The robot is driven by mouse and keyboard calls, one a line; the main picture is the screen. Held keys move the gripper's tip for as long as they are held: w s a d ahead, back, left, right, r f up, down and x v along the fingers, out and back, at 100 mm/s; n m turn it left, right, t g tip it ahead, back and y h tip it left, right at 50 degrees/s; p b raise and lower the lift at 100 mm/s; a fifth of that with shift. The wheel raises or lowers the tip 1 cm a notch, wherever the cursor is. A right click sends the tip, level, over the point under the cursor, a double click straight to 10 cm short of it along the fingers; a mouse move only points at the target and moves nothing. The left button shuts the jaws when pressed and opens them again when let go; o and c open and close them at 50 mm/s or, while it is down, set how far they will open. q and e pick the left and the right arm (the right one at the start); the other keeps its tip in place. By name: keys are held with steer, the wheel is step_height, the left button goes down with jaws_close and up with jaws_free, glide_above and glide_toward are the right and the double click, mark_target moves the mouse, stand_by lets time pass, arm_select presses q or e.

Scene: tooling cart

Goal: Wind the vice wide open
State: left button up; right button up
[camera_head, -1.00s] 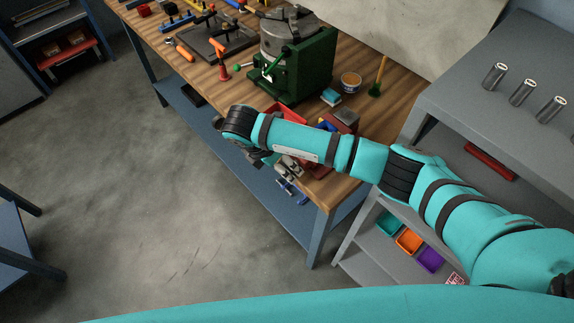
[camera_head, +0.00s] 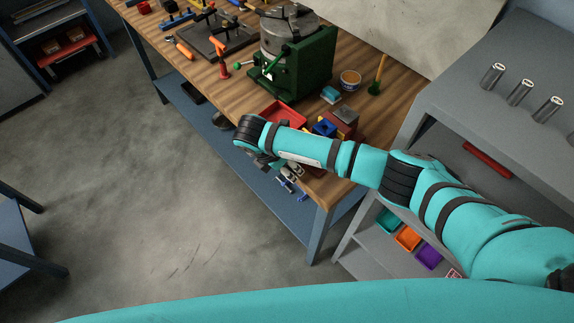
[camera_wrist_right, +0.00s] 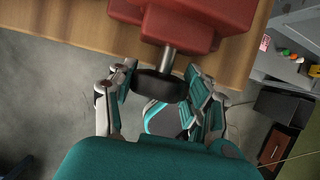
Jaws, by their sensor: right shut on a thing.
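The red vice (camera_wrist_right: 195,22) sits at the edge of the wooden bench in the right wrist view. A metal shaft comes out of it and ends in a dark round handwheel (camera_wrist_right: 160,85). My right gripper (camera_wrist_right: 160,88) has its fingers on both sides of the handwheel and is shut on it. In the head view, part of the vice's top (camera_head: 345,116) shows beyond my right arm, with a blue piece beside it. My right gripper (camera_head: 289,174) is partly hidden under my forearm there. The arm hides the handwheel and the jaw gap cannot be judged. My left gripper is not in view.
On the bench (camera_head: 215,80) a red tray (camera_head: 283,114) lies near the vice. A green machine (camera_head: 297,62), a tin (camera_head: 350,79) and a brush (camera_head: 377,78) stand behind. A grey shelf unit (camera_head: 470,95) is on the right. The floor in front is clear.

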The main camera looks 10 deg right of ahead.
steer(key=shift+c, duration=0.8)
steer(key=shift+f, duration=0.1)
steer(key=g+h+b, duration=0.1)
steer(key=b, duration=0.1)
steer(key=g+b, duration=0.1)
steer(key=b, duration=0.2)
steer(key=g+h+b, duration=0.1)
steer(key=b, duration=0.2)
steer(key=shift+w+a+f+n+h, duration=0.1)
steer(key=shift+f+n+h, duration=0.2)
steer(key=shift+n, duration=0.1)
steer(key=shift+r+g+h, duration=0.3)
steer(key=shift+r+g, duration=0.1)
steer(key=shift+g, duration=0.2)
steer(key=o, duration=1.2)
steer(key=shift+v, duration=3.75)
